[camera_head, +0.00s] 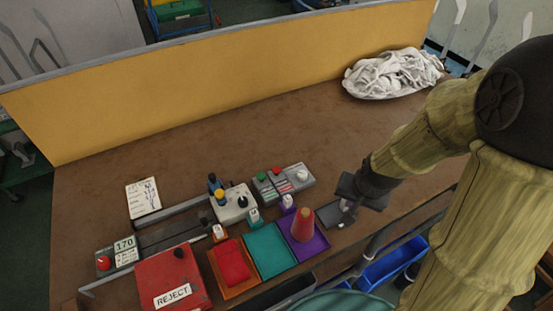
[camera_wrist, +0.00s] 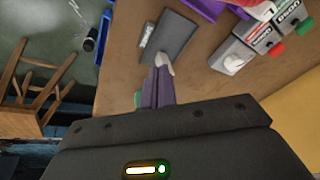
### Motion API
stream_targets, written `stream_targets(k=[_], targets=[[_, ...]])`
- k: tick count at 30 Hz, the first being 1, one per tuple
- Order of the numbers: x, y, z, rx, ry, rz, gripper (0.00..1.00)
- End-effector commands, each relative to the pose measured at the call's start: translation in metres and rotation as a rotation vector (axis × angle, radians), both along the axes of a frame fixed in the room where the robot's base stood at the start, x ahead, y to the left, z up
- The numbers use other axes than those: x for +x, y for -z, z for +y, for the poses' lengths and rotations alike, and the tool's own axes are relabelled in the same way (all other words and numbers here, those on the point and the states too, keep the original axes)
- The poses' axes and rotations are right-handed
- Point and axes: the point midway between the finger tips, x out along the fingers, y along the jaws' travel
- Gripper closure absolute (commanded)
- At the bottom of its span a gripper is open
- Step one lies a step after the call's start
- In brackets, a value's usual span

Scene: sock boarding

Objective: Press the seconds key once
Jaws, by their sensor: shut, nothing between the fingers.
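A row of grey key boxes stands near the middle of the table, with a green key (camera_head: 261,177), a red key (camera_head: 276,171) and a white key (camera_head: 302,175). The wrist view also shows the white key (camera_wrist: 233,63), the red key (camera_wrist: 277,49) and the green key (camera_wrist: 305,26) at upper right. Their labels are too small to read, so I cannot tell which is the seconds key. My gripper (camera_head: 343,221) is shut and empty, right of and nearer than the key boxes, by a dark grey plate (camera_wrist: 172,40). Its fingers (camera_wrist: 164,66) are apart from the keys.
A red REJECT box (camera_head: 165,272) is at front left. White socks (camera_head: 393,72) lie at the back right. The table's back is mostly clear before a yellow panel (camera_head: 220,90).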

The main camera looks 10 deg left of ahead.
Motion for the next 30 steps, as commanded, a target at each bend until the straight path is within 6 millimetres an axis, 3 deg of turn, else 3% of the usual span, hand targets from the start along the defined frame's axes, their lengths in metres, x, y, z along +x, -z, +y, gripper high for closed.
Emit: stream_targets(k=[1, 11, 18, 24, 30], targets=[[0.01, -0.014, 0.012, 0.042, 0.047, 0.004, 1.0], [0.064, -0.029, 0.1, 0.401, 0.434, 0.027, 1.0], [0.091, -0.056, 0.164, 0.72, 0.793, 0.116, 1.0], [0.108, -0.074, 0.194, 0.911, 1.033, 0.189, 1.0], [0.112, -0.074, 0.199, 0.951, 1.082, 0.202, 1.0]])
